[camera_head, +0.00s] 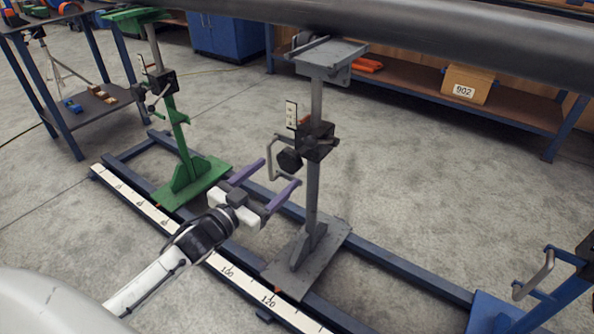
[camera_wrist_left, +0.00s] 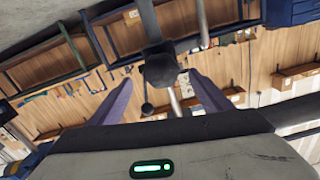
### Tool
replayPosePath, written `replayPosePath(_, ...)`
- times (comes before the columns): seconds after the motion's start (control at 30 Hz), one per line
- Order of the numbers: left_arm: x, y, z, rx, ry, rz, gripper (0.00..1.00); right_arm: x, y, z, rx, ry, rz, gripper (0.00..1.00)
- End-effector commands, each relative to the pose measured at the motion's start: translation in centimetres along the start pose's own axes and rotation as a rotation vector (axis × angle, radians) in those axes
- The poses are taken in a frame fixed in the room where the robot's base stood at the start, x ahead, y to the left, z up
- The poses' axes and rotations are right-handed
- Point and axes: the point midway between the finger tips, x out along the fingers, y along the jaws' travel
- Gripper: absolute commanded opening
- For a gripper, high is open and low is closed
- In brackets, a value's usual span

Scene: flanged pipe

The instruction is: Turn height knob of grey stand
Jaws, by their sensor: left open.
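The grey stand (camera_head: 312,195) stands upright on the blue rail frame, with its top plate under the dark pipe (camera_head: 430,35). Its black height knob (camera_head: 289,160) is on the left side of the black clamp block, beside a bent silver crank handle (camera_head: 271,150). My left gripper (camera_head: 280,171) is open, with its two purple fingers pointing at the knob from the front left. In the left wrist view the knob (camera_wrist_left: 160,69) appears between and beyond the fingertips (camera_wrist_left: 161,78). I cannot tell whether they touch it. My right gripper is not in view.
A green stand (camera_head: 178,130) is to the left and a blue stand (camera_head: 545,295) at the lower right. The rail (camera_head: 375,250) has a white scale (camera_head: 250,285) along its front. A shelf with a box (camera_head: 468,86) is behind. The floor right of the grey stand is clear.

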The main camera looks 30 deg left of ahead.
Motion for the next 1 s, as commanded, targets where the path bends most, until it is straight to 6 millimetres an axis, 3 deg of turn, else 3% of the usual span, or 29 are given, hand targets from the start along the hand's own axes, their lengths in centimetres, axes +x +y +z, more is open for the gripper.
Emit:
replayPosePath(0.17, 1.4, -0.3, -0.3, 0.003, 0.014, -0.001, 0.72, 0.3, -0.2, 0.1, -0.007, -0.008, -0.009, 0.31)
replayPosePath(0.63, 9.0, -0.3, -0.2, 0.003, 0.011, -0.001, 0.72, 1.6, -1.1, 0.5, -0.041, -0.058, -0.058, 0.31)
replayPosePath(1.0, 10.5, -0.2, -0.3, 0.003, 0.008, 0.000, 0.72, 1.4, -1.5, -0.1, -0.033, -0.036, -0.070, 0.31)
